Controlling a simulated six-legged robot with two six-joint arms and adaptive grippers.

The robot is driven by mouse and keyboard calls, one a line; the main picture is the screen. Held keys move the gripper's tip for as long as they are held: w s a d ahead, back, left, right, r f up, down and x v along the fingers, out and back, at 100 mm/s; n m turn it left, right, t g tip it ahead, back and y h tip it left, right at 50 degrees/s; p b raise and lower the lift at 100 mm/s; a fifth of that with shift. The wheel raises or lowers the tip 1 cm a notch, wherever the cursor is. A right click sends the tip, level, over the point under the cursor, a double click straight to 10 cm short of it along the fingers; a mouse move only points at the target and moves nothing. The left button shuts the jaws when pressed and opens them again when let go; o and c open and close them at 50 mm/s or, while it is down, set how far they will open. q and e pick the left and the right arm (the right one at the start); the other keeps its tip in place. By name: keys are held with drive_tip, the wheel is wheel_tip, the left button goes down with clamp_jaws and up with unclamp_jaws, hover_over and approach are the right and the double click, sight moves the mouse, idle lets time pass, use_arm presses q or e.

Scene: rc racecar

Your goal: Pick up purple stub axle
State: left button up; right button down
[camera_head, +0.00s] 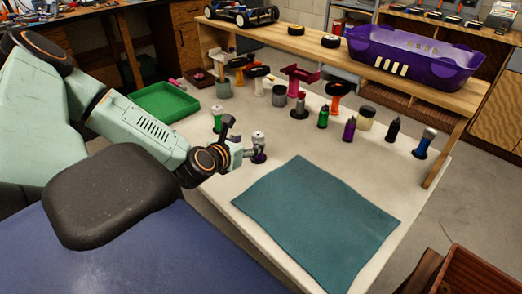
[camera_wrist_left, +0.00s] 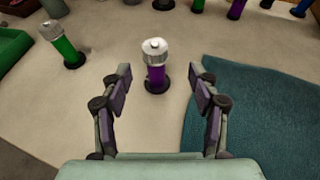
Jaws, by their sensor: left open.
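The likely purple stub axle (camera_wrist_left: 155,74) is a short upright purple cylinder with a silver cap, standing on a dark round base on the pale tabletop (camera_wrist_left: 115,42). In the head view it (camera_head: 258,147) stands just beyond my left gripper (camera_head: 237,141), which partly overlaps it. In the left wrist view my left gripper (camera_wrist_left: 158,104) is open, with its two fingers well apart and empty. The axle stands ahead of and between the fingertips, with no visible contact. My right gripper is in neither view.
A similar green part (camera_wrist_left: 64,46) stands to the left, near a green tray (camera_head: 165,103). A teal mat (camera_head: 318,222) lies to the right. Several small bottles and stands fill the back of the table. A purple bin (camera_head: 412,57) sits on the raised shelf.

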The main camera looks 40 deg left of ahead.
sight(255, 139)
use_arm(q)
drive_tip(key=shift+w+a+f+b, duration=0.4)
drive_tip(key=shift+w+f, duration=0.1)
drive_tip(key=shift+w, duration=0.15)
drive_tip(key=shift+w+a+f+b, duration=0.35)
drive_tip(key=shift+w+f, duration=0.1)
drive_tip(key=shift+w, duration=0.15)
drive_tip(key=shift+w+d+b, duration=0.15)
drive_tip(key=shift+w+b, duration=0.15)
drive_tip(key=shift+w, duration=0.05)
drive_tip(key=x, duration=0.1)
drive_tip(key=b+x, duration=0.1)
drive_tip(key=x, duration=0.2)
drive_tip(key=shift+w+a+f+b, duration=0.1)
drive_tip(key=shift+a+b, duration=0.2)
drive_tip(key=shift+d+r, duration=0.2)
drive_tip(key=shift+r, duration=0.05)
drive_tip(key=shift+a+f, duration=0.15)
drive_tip(key=shift+f, duration=0.05)
drive_tip(key=c, duration=0.4)
drive_tip(key=shift+r, duration=0.15)
drive_tip(key=c, duration=0.5)
clamp_jaws()
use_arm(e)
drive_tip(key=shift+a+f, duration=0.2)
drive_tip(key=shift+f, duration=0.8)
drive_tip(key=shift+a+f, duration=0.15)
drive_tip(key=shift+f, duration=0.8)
